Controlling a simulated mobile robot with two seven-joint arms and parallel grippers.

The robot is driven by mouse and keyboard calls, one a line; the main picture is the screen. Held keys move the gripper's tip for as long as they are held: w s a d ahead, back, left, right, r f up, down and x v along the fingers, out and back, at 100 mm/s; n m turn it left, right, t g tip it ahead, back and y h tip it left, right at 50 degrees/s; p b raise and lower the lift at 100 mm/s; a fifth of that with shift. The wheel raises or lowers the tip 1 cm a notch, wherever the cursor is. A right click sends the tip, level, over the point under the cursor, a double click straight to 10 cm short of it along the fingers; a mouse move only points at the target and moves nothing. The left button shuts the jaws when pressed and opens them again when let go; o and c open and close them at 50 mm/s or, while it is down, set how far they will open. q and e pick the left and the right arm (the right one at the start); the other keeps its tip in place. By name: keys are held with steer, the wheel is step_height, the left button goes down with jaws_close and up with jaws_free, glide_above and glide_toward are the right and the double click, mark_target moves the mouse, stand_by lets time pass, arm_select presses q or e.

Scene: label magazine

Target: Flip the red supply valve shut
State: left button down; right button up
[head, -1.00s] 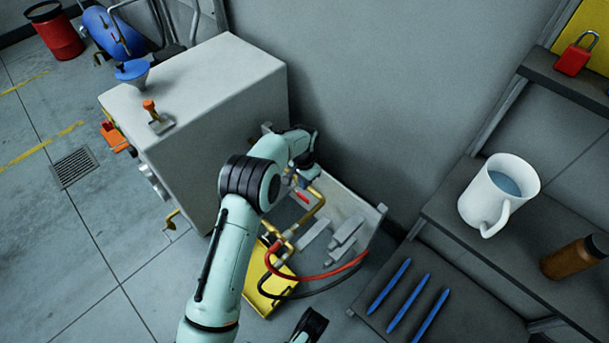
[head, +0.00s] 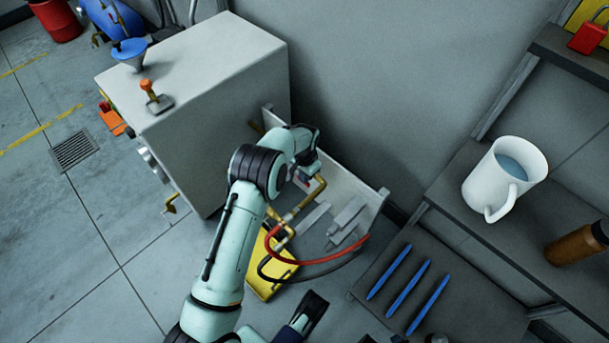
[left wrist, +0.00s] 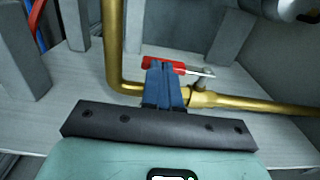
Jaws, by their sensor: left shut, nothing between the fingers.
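The red supply valve's lever (left wrist: 149,64) shows in the left wrist view, lying roughly crosswise beside a brass pipe (left wrist: 113,45). Its bare metal end points right, above a brass fitting. My left gripper (left wrist: 163,68) is shut and empty. Its blue fingertips overlap the middle of the red handle in the picture; I cannot tell if they touch it. In the head view the left gripper (head: 304,180) reaches down into the open tray behind the arm, and the lever is mostly hidden there. My right gripper (head: 314,308) is low in the head view, its jaws unclear.
A large grey cabinet (head: 200,75) stands left of the arm. The tray's wall (head: 350,190) and grey blocks (head: 347,215) lie close by. A shelf with a white mug (head: 500,180) is at right.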

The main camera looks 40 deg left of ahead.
mark_target(308, 183)
arm_select(q)
steer(key=shift+d+f+y+p, duration=0.3)
steer(key=shift+d+f+y, duration=0.25)
steer(key=shift+y, duration=0.45)
steer(key=shift+d+f+y, duration=0.1)
steer(key=shift+f+y, duration=0.25)
steer(key=shift+y, duration=0.05)
steer(key=shift+d+f+y, duration=0.1)
steer(key=shift+f+y, duration=0.5)
steer(key=shift+y, duration=0.3)
steer(key=shift+f+b, duration=0.4)
steer(key=shift+f, duration=0.35)
steer(key=shift+a+f+b, duration=0.2)
steer(key=shift+f+b, duration=0.35)
steer(key=shift+f, duration=0.1)
arm_select(e)
steer(key=shift+s+d+f+g, duration=0.2)
steer(key=shift+s+f+g, duration=0.2)
steer(key=shift+s+f, duration=0.75)
steer(key=shift+f, duration=0.1)
